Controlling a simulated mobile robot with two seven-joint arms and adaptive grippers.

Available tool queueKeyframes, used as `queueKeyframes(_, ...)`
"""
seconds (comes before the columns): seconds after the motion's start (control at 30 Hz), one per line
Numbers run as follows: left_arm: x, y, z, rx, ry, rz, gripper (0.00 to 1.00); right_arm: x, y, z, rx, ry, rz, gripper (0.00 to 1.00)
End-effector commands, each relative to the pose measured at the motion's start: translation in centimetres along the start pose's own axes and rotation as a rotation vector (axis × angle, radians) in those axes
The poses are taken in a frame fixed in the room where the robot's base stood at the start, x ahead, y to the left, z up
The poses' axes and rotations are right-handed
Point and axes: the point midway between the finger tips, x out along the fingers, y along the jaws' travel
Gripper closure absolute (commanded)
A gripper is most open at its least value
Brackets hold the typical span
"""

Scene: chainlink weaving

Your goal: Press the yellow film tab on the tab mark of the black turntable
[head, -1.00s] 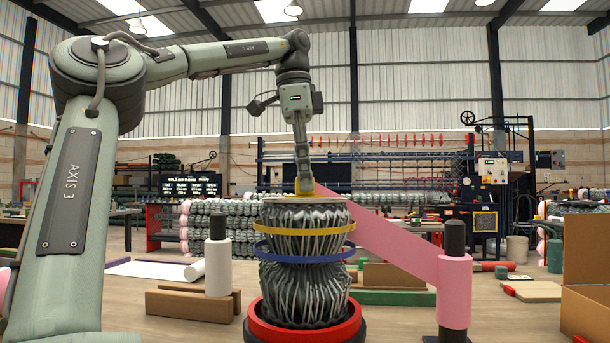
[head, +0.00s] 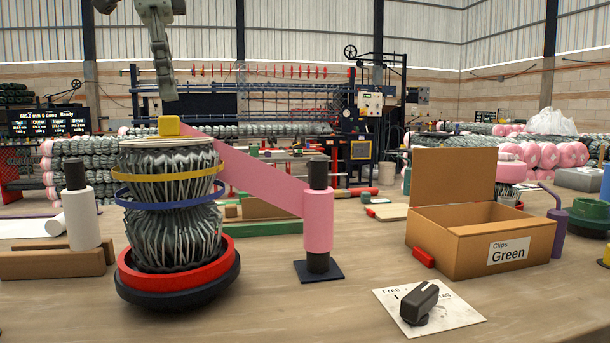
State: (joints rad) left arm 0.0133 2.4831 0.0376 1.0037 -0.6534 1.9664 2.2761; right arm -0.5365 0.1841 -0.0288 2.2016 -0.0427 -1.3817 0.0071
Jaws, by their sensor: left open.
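The yellow film tab (head: 169,126) is a small block on top of the bundled wire mesh (head: 170,235), at the end of the pink film (head: 250,176). The bundle stands upright in a red ring on the black turntable (head: 180,297) at the left. I cannot make out the tab mark. My left gripper (head: 167,92) is above the yellow tab, apart from it, open and empty, pointing down. My right gripper is not in view.
The pink film stretches to a pink roll (head: 318,222) on a black post. A white roll (head: 83,218) stands at the left.

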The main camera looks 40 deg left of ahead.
Motion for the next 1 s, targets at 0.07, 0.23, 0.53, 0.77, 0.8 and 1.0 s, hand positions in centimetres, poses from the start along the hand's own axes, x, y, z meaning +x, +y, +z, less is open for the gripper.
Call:
queueKeyframes(0.07, -2.4, -0.1, -0.3, -0.001, 0.001, -0.001, 0.54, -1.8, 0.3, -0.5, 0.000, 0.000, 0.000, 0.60)
queueKeyframes(0.23, -3.1, 0.6, -1.4, 0.108, -0.003, 0.013, 0.54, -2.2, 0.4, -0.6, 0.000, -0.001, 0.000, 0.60)
queueKeyframes(0.53, -2.0, 4.5, -5.9, 0.714, -0.003, 0.088, 0.54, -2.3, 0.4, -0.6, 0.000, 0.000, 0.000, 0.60)
queueKeyframes(0.77, -0.9, 8.0, -8.7, 1.183, -0.001, 0.144, 0.54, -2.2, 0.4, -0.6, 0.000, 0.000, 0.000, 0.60)
queueKeyframes(0.8, -0.7, 8.6, -9.2, 1.265, -0.001, 0.154, 0.54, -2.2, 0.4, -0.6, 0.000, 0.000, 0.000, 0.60)
queueKeyframes(1.0, 0.3, 11.9, -11.2, 1.686, 0.001, 0.202, 0.54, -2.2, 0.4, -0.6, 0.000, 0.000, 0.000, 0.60)
